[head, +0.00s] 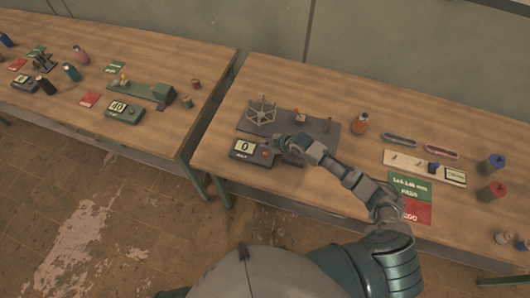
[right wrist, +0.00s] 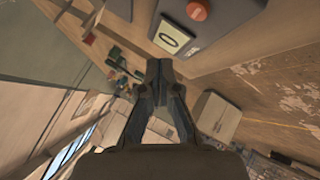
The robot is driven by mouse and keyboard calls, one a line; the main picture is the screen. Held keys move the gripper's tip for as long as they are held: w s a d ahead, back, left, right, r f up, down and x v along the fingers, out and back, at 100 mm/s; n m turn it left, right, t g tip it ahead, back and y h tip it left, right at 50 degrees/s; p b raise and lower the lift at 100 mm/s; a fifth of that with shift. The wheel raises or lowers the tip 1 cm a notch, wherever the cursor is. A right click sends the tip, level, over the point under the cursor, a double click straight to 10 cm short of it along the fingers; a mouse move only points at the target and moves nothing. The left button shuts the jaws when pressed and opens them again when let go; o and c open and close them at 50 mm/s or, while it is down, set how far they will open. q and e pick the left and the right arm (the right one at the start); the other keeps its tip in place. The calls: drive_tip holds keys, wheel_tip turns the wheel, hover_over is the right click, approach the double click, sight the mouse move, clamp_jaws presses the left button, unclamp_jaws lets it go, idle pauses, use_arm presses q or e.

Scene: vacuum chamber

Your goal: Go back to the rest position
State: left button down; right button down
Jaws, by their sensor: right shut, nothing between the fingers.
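My right arm comes in from the lower right in the head view. Its gripper (head: 279,146) is over the front of the near table, just right of a dark control box (head: 252,160) with a "0" display (head: 243,147). In the right wrist view the gripper (right wrist: 160,70) is shut with nothing between its fingers. The "0" display (right wrist: 172,38) and the round red button (right wrist: 198,10) show beyond the fingertips. I cannot tell whether the fingers touch the box. My left gripper is not in view.
The near table (head: 225,160) holds a grey plate with a spoked chamber part (head: 261,111), an orange-capped bottle (head: 361,122), a white panel (head: 424,168), green and red cards (head: 418,212) and coloured cylinders (head: 496,162). A second table (head: 150,60) stands left across a gap.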

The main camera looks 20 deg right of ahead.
idle(0.6)
drive_tip(key=s+a+f+m+g, duration=0.1)
drive_tip(key=s+a+f+m, duration=0.15)
drive_tip(key=s, duration=0.45)
drive_tip(key=s+a+f+m, duration=0.1)
drive_tip(key=s+a+m, duration=0.15)
drive_tip(key=s, duration=0.55)
drive_tip(key=s+d+r+m+g+h, duration=0.1)
drive_tip(key=s+d+m+h, duration=0.3)
drive_tip(key=s, duration=0.5)
drive_tip(key=s+d+r+m+g+h, duration=0.1)
drive_tip(key=s+d+m+g, duration=0.1)
drive_tip(key=s+d+m, duration=0.55)
wheel_tip(320, 180, down, 27)
drive_tip(key=s+a+n+b, duration=0.2)
drive_tip(key=b, duration=0.1)
drive_tip(key=s+d+f+g+b, duration=0.2)
drive_tip(key=s+d+f, duration=0.1)
drive_tip(key=s+f, duration=1.5)
wheel_tip(320, 180, down, 3)
drive_tip(key=shift+s+d+f+h, duration=0.2)
drive_tip(key=shift+s+h, duration=0.1)
drive_tip(key=shift+s, duration=0.05)
